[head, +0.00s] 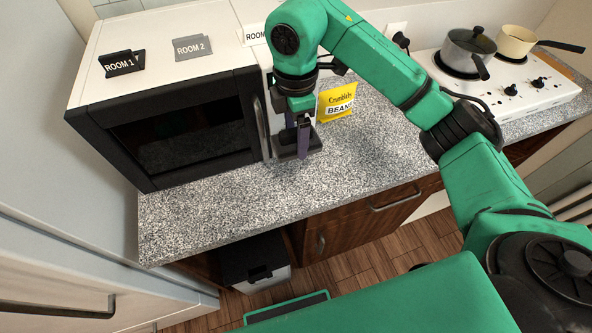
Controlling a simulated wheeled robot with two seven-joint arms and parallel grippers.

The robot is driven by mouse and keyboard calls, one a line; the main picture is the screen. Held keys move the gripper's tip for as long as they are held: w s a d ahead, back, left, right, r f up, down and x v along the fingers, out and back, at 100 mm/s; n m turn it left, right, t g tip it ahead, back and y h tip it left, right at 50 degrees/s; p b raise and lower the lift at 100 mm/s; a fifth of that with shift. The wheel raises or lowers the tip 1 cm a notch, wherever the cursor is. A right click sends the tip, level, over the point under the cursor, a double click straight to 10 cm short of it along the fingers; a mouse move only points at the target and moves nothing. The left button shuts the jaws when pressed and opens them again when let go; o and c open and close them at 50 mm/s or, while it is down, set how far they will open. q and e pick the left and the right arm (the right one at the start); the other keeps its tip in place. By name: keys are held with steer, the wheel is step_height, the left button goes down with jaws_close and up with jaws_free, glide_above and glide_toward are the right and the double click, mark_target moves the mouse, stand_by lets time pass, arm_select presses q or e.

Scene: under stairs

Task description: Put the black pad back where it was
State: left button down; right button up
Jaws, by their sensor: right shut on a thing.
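The black pad (284,153) is a small dark flat piece at the front of the narrow white machine beside the microwave, low over the speckled counter. My right gripper (299,133) reaches down from above and is shut on the pad, one dark purple finger in front of it and the other partly hidden behind. I cannot tell whether the pad touches the counter or the machine. My left gripper is not in view.
A black-fronted microwave (185,135) stands to the left, with room signs on top. A yellow beans packet (337,101) is close right of my gripper. A hob (500,75) with two pans is at the back right. The counter (235,200) is clear in front.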

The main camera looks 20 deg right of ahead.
step_height(320, 180, down, 13)
steer(key=p, duration=0.3)
steer(key=shift+s, duration=0.1)
steer(key=shift+f, duration=0.25)
steer(key=o, duration=1.1)
steer(key=shift+f, duration=0.1)
steer(key=shift+o, duration=0.9)
